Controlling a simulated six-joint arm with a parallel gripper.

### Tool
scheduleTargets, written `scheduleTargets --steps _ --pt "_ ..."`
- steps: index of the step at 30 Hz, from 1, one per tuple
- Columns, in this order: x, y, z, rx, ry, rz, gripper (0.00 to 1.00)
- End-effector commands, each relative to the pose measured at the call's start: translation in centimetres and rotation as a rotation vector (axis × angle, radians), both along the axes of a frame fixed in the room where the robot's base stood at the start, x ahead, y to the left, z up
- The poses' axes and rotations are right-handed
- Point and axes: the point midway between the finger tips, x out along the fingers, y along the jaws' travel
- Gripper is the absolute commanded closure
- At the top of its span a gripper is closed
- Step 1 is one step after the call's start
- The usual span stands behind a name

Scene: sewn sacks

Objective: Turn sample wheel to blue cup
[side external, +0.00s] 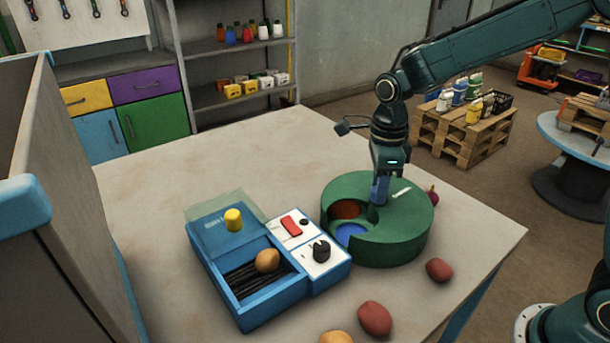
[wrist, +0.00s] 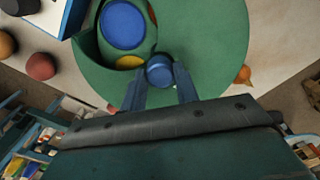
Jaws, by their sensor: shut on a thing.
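The sample wheel is a round green drum (side external: 400,225) on the table, with a cut-out in its top. In the side view the cut-out shows the blue cup (side external: 350,233) at the front and a reddish-brown cup (side external: 345,209) behind it. In the wrist view the blue cup (wrist: 123,25) is large in the opening, with part of a yellow cup (wrist: 131,62) and a sliver of red beside it. My gripper (side external: 379,190) points down at the drum top. Its fingers (wrist: 160,80) are shut on a round blue knob (wrist: 159,68) next to the cut-out.
Left of the drum stands a blue box (side external: 245,290) with a raised clear lid, a yellow knob and a brown lump inside. Its white panel (side external: 300,240) has a red switch and black dial. Red lumps (side external: 375,318) lie near the front edge. The table's back left is clear.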

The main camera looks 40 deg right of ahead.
Motion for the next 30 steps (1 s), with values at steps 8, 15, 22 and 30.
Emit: scheduleTargets --steps 8,15,22,30 --pt "0.1 -0.05 0.23 0.0 -0.005 -0.069 1.0" --pt "0.1 -0.05 0.24 0.0 -0.005 -0.073 1.0" --pt "0.09 -0.05 0.22 0.0 -0.005 -0.071 0.5" --pt "0.03 -0.01 0.08 0.0 -0.001 -0.07 0.48"
